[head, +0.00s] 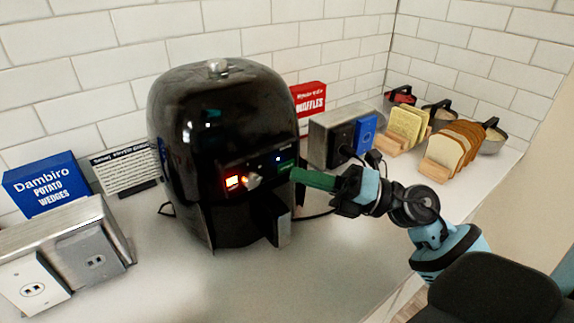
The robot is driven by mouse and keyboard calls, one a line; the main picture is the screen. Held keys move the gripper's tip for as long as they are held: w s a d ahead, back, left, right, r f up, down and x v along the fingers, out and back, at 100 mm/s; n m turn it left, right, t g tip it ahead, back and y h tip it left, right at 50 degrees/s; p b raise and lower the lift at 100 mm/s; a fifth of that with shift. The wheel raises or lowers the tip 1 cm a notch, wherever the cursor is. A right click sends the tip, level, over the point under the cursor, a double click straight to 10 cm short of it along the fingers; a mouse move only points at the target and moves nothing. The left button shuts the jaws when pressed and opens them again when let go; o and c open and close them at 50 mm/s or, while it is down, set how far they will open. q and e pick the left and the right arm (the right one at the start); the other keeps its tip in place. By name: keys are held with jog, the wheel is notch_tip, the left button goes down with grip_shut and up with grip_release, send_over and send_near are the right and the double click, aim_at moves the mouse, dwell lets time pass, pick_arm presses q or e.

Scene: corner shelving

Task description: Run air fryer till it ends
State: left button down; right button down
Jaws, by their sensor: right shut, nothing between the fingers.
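The black air fryer (190,120) stands on the white counter against the tiled wall. Its front control panel (255,172) has a glowing red display at the left, a grey knob, a small blue light and a green-lit area at the right. The drawer with its handle (277,220) is closed below the panel. My right gripper (296,174) comes in from the right, its green fingers shut and empty. The fingertips are at the right end of the panel; I cannot tell whether they touch it. My left gripper is out of view.
A blue potato wedges box (46,190), a recipe card (126,168) and an outlet box (70,258) are at left. A red waffles box (308,97), another outlet box (335,130), bread slices (445,150) and pots (492,138) are at right. The front counter is clear.

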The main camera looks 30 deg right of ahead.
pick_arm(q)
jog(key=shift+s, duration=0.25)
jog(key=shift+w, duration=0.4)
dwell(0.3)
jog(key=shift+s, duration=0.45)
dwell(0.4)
pick_arm(e)
jog(key=shift+w, duration=0.3)
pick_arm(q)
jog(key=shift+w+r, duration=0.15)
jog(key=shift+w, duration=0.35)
pick_arm(e)
jog(key=shift+w, duration=0.1)
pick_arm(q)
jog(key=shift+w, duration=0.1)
